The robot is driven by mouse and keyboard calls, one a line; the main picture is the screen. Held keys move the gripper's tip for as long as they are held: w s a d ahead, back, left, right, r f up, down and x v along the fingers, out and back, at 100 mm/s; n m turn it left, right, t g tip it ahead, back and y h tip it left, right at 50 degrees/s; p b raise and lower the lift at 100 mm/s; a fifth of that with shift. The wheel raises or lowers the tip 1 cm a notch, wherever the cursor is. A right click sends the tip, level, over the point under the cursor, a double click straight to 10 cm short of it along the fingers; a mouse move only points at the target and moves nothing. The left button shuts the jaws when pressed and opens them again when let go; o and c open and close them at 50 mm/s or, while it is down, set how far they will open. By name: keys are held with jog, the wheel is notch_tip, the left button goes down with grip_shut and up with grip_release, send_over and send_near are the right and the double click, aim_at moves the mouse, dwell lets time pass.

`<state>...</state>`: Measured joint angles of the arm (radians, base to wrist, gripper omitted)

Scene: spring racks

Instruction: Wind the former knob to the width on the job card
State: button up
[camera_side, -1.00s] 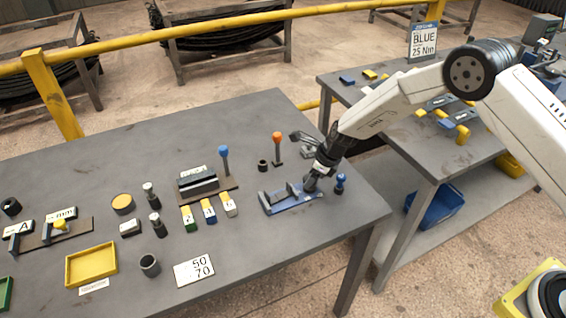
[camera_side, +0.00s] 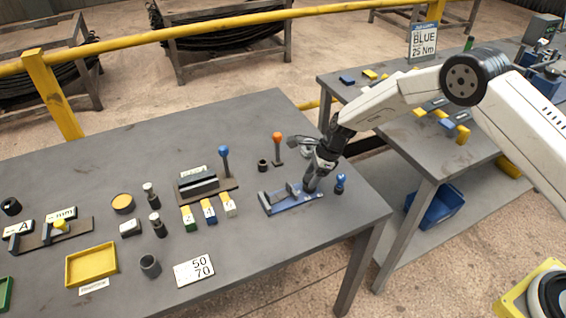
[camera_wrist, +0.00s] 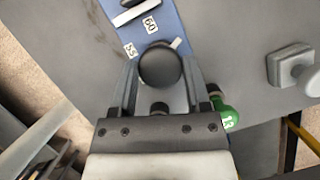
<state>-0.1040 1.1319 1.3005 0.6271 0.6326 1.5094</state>
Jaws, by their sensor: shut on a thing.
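The former is a blue base with dark upright plates (camera_side: 268,198) near the right end of the grey table. My gripper (camera_side: 311,186) points down at the former's right end. In the wrist view, the former's dark round knob (camera_wrist: 160,66) sits between the two fingers of my gripper (camera_wrist: 160,82), which is shut on it. A white mark lies beside the knob.
A blue-topped peg (camera_side: 340,181) stands just right of my gripper. An orange-topped lever (camera_side: 278,139) stands behind the former. Coloured blocks (camera_side: 209,211) lie to the left. A green piece (camera_wrist: 226,115) marked 13 is close to my right finger in the wrist view.

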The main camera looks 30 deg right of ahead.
jog(key=n+g, duration=0.1)
jog(key=n, duration=0.1)
jog(key=n+g, duration=0.1)
jog(key=n, duration=0.2)
jog(key=shift+w+n, duration=0.2)
jog(key=shift+n, duration=0.1)
jog(key=n+g, duration=0.1)
jog(key=n, duration=0.1)
jog(key=n+g, duration=0.1)
jog(key=n, duration=0.2)
jog(key=shift+n+h, duration=0.3)
jog(key=shift+h, duration=0.1)
jog(key=n, duration=0.2)
jog(key=n+g+h, duration=0.1)
jog(key=n, duration=0.2)
jog(key=shift+w+a+g+h, duration=0.1)
jog(key=shift+w+g+h, duration=0.05)
jog(key=shift+g+h, duration=0.15)
jog(key=shift+n+h, duration=0.8)
jog(key=shift+n, duration=1.6)
jog(key=shift+a, duration=0.1)
jog(key=o, duration=1.3)
jog(key=shift+r, duration=0.3)
